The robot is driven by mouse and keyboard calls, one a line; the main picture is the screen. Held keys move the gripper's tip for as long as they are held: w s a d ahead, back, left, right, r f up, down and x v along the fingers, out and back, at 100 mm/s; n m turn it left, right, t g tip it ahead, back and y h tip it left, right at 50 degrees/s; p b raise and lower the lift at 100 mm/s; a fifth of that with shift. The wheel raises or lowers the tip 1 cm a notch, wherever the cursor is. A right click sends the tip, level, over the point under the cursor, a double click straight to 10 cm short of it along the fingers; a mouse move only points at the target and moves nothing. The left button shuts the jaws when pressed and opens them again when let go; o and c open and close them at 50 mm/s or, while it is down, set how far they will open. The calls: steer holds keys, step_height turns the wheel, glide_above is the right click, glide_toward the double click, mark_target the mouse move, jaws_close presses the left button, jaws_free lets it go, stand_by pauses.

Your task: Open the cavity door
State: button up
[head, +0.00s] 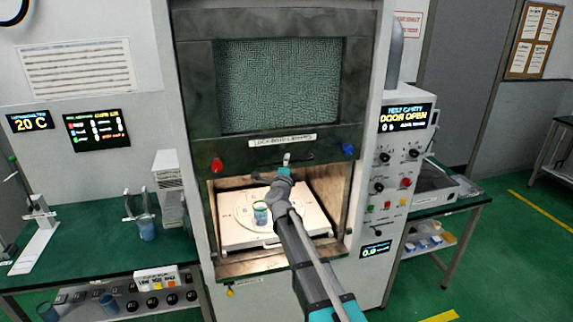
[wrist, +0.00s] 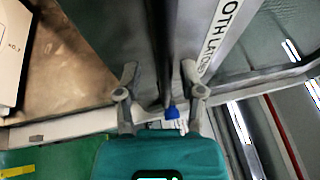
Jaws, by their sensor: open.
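The cavity door (head: 279,85), a dark-framed panel with a mesh window, stands raised in the head view, with the lit cavity (head: 325,190) exposed below it. Its lower strip has a label about both latches, a red knob (head: 216,165) and a blue knob (head: 348,150). A small light handle (head: 286,158) is at the bottom middle. My gripper (head: 278,174) is just below this handle, at the cavity mouth. In the wrist view my gripper (wrist: 159,72) is open, with a dark bar between its fingers; contact cannot be told. The blue knob (wrist: 171,111) appears beyond.
A white platform (head: 235,236) with a round plate and a blue-green beaker (head: 261,212) is inside the cavity. The control panel's display (head: 406,116) reads "DOOR OPEN". A green bench (head: 90,255) with instruments is at left; a side table (head: 460,205) is at right.

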step_height(320, 180, down, 30)
steer(key=s+b, duration=0.1)
steer(key=b, duration=2.8)
steer(key=shift+s, duration=0.25)
steer(key=shift+r, duration=0.15)
steer(key=s+d+f+n+g+y+p, duration=0.35)
steer(key=s+f+n+g, duration=0.2)
steer(key=s+n, duration=0.35)
steer(key=s+d+f+n+g+y+p, duration=0.3)
steer(key=s+d+f+n+g+p, duration=0.15)
steer(key=s+n+g, duration=0.35)
steer(key=s+d+f+n+g+h+p, duration=0.1)
steer(key=s+d+g+h, duration=0.3)
steer(key=s+d, duration=1)
steer(key=s+n+g+p, duration=0.1)
steer(key=s+g, duration=0.1)
steer(key=s, duration=0.2)
steer(key=shift+n+h, duration=0.35)
steer(key=shift+n, duration=0.05)
steer(key=shift+d+f+g, duration=0.1)
steer(key=shift+g, duration=0.15)
